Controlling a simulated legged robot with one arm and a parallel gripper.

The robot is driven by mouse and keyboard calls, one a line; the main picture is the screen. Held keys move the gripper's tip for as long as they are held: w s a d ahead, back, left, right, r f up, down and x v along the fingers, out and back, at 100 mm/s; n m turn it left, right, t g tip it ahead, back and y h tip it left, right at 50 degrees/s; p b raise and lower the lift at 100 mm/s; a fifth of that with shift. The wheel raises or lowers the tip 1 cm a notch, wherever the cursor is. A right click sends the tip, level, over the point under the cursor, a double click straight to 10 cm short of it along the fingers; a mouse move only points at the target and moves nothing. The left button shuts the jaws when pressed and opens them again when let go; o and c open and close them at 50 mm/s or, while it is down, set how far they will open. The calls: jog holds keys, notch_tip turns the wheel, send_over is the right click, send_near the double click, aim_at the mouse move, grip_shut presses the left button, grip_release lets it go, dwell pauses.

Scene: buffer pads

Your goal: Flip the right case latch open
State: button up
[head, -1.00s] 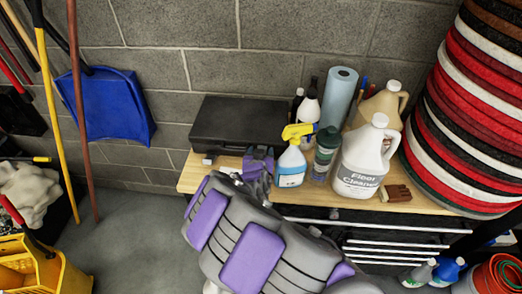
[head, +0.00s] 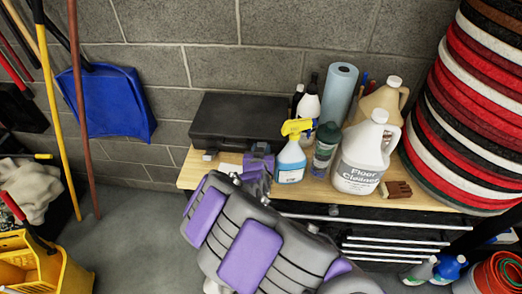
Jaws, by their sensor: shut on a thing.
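The black case (head: 238,118) lies closed on the wooden bench top, against the block wall. A small light-grey latch (head: 210,155) shows at its front left. My gripper (head: 261,149) is at the front right of the case, where the right latch sits. The gripper's own body hides that latch, so its angle cannot be seen. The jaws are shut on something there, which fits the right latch. The contact itself is hidden.
A spray bottle (head: 291,160) with a yellow head stands close right of my gripper. A green-capped bottle (head: 325,150), a floor cleaner jug (head: 360,165) and a brown brush (head: 396,190) stand farther right. A stack of round pads (head: 465,110) rises at the right.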

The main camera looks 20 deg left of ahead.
jog(key=shift+s+f+t+b, duration=0.3)
jog(key=shift+t+b, duration=0.1)
jog(key=shift+b, duration=0.05)
jog(key=shift+r, duration=0.1)
jog(key=o, duration=1)
jog(key=shift+o, duration=0.2)
jog(key=shift+r, duration=0.1)
